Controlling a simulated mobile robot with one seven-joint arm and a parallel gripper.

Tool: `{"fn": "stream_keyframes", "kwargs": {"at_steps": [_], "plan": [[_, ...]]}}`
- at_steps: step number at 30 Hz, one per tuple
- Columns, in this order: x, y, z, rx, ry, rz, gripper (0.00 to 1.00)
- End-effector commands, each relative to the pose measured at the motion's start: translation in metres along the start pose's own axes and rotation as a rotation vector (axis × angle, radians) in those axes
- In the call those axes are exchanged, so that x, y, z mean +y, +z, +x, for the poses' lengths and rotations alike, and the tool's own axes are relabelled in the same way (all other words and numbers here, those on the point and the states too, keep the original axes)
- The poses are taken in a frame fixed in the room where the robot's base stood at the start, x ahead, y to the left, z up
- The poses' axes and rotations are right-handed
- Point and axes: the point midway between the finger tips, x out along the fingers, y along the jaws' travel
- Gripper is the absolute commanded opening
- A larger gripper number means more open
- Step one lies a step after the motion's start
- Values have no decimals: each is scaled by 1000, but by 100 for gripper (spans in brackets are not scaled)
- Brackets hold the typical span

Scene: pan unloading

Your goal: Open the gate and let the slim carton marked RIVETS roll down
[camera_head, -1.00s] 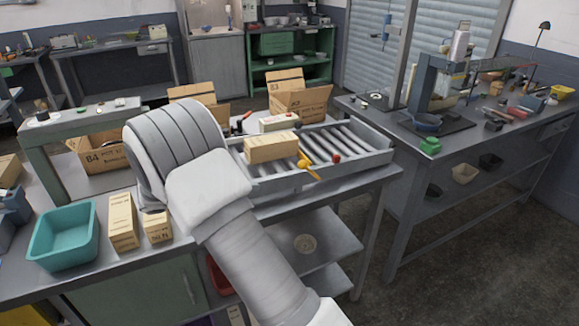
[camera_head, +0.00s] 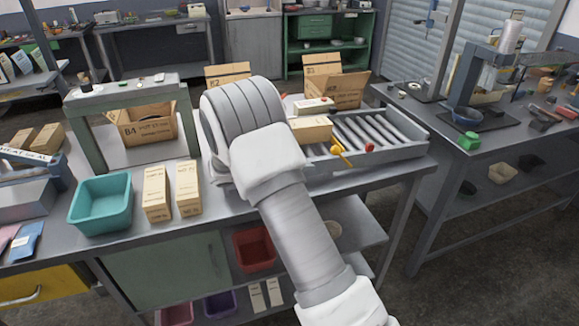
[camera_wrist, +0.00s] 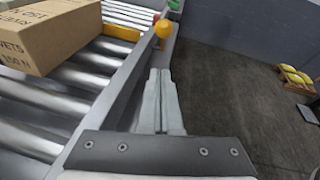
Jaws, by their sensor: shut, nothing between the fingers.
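The tan carton (camera_head: 311,129) lies on the roller conveyor (camera_head: 415,152); my arm covers its left part in the head view. In the wrist view the carton (camera_wrist: 52,32) is at upper left, with lettering that ends in "VETS". A yellow gate bar (camera_wrist: 121,32) lies across the rollers just past the carton, and a yellow-orange knob (camera_wrist: 164,28) stands at the near rail. The yellow handle also shows in the head view (camera_head: 341,152). My gripper (camera_wrist: 161,72) is shut and empty beside the rail, short of the knob and apart from it. My arm hides it in the head view.
A red knob (camera_head: 369,147) sits on the conveyor's near side. A pale carton (camera_head: 313,105) is behind the tan one. Two upright cartons (camera_head: 157,193) and a teal bin (camera_head: 101,204) stand on the bench at left. Open floor lies right of the conveyor.

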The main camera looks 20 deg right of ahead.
Motion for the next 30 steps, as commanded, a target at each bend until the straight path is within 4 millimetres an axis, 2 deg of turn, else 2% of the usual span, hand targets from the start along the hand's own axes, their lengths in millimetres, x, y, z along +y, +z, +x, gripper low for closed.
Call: {"fn": "stream_keyframes", "kwargs": {"at_steps": [1,3,6,10,16,30], "plan": [[-1,0,13,-1,-5,0,0],[-1,0,26,0,-4,0,0],[0,15,35,-1,-2,2,0],[0,24,44,0,0,1,0],[0,29,49,-1,1,0,0],[0,31,46,13,2,3,0]]}}
